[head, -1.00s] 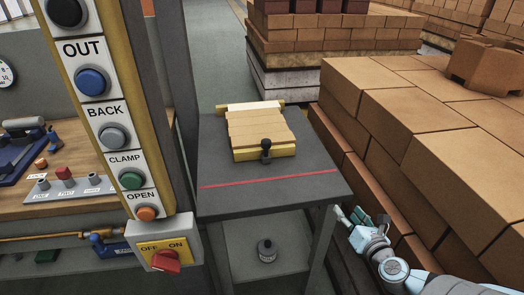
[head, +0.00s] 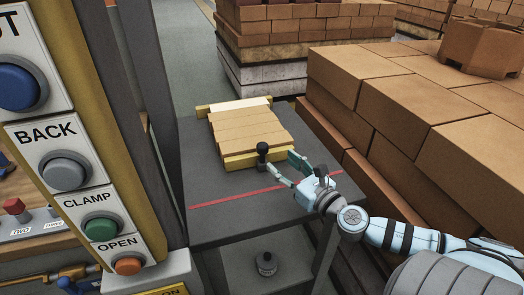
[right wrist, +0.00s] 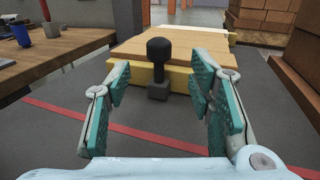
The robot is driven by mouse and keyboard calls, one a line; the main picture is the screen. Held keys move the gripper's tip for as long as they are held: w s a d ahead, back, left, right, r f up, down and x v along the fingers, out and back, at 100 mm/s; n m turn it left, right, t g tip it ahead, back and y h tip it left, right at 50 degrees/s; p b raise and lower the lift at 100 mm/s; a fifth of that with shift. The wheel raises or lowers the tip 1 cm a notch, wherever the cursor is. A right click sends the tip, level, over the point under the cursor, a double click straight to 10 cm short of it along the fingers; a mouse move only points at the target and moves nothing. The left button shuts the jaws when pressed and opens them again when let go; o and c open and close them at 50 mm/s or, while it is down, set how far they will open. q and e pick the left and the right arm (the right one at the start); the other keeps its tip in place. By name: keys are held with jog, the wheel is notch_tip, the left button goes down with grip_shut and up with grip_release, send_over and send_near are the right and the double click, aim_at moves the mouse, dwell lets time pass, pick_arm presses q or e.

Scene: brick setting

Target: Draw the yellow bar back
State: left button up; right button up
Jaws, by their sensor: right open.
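The yellow bar (head: 240,162) lies along the near edge of a row of tan wooden slats (head: 248,131) on a dark grey table. A black knob on a short post (head: 262,155) stands at the bar's near side; it also shows in the right wrist view (right wrist: 159,54). My right gripper (head: 284,168) is open over the table, just short of the knob. In the right wrist view its teal-padded fingers (right wrist: 160,105) stand apart with the knob ahead between them, and nothing is held. My left gripper is out of view.
A red line (head: 230,198) crosses the table (head: 205,220) in front of the bar. Stacked brown bricks (head: 420,110) rise close on the right. A button panel (head: 110,185) with BACK, CLAMP and OPEN stands at the left. Another yellow strip (head: 203,109) lies behind the slats.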

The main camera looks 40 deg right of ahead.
aim_at(266, 149)
jog(key=w+p, duration=0.2)
jog(key=w, duration=0.1)
jog(key=w+p, duration=0.2)
jog(key=w, duration=0.1)
jog(key=w+p, duration=0.2)
jog(key=shift+w+r, duration=0.25)
jog(key=shift+w, duration=0.15)
jog(key=shift+w+f+p, duration=0.15)
jog(key=shift+w+p, duration=0.2)
jog(key=shift+w, duration=0.1)
jog(key=shift+f, duration=0.15)
grip_shut()
